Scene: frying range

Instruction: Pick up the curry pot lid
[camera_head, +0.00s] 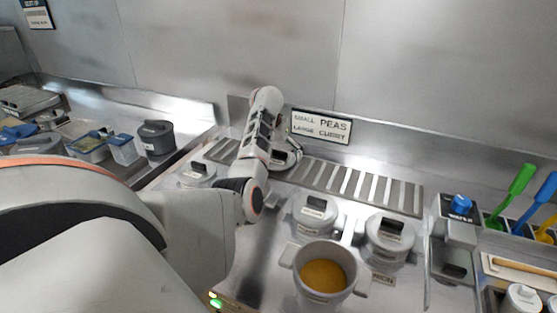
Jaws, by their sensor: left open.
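An open grey pot (299,262) with yellow-orange contents that look like curry (323,274) stands at the front centre of the counter. A grey lid with a dark handle slot (280,158) shows at the back, by the slotted strip, and is partly covered by my arm; I cannot tell whether it lies loose or sits on a pot. My left arm reaches in from the left and bends down there. My left gripper (286,140) is open, close above this lid; its fingertips are small and partly hidden, and contact cannot be told. My right gripper is out of view.
Lidded grey pots stand behind the open pot (315,212), to its right (390,238) and at the left (197,174). A slotted strip (350,182) runs along the back, below a sign (321,126). Coloured-handled utensils (522,180) stand at the right.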

